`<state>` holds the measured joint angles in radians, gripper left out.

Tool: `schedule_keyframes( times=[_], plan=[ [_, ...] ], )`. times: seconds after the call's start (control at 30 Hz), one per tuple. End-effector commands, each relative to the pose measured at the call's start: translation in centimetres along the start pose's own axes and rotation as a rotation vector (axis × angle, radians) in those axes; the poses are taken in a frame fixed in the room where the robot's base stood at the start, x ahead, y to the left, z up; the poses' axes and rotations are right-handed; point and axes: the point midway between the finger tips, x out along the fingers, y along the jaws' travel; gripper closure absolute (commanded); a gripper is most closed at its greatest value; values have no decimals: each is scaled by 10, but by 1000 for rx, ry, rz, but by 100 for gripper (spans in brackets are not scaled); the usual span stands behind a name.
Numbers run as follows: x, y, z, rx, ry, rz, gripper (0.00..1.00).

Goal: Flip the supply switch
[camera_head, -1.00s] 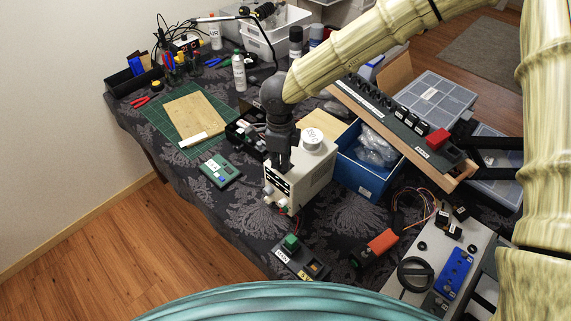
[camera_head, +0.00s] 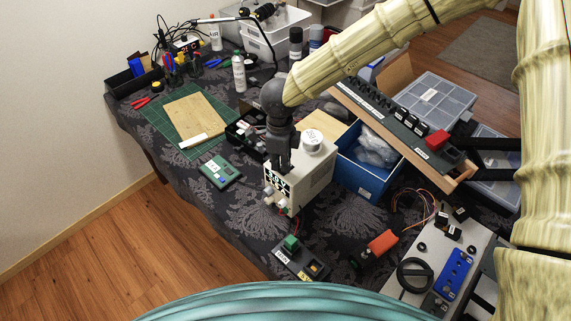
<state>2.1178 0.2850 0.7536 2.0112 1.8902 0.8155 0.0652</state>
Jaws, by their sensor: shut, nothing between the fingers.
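The supply is a white box (camera_head: 312,181) standing on the dark patterned tablecloth, with a black display (camera_head: 277,182) and knobs (camera_head: 281,207) on its front. The display shows large pale characters. My gripper (camera_head: 281,170) points down at the top front edge of the supply, with its fingers together and nothing seen between them. I cannot tell whether the fingertips touch the box. The supply switch itself cannot be made out and may be hidden behind the fingers.
A round white labelled roll (camera_head: 312,141) sits on top of the supply. A blue bin (camera_head: 364,172) stands close to its right. A small green device (camera_head: 219,171) lies to the left. A green-button box (camera_head: 298,256) and an orange-red connector (camera_head: 383,242) lie in front.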

Motion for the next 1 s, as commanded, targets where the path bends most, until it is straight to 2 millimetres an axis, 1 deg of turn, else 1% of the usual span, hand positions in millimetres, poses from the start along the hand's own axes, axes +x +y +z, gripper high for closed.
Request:
schedule_keyframes(
  times=[0.03, 0.1, 1.0],
  plan=[
    [-6, 0, 0, 0, 0, 0, 100],
    [-11, 0, 0, 0, 0, 0, 100],
    [-61, 0, 0, 0, 0, 1, 100]
  ],
)
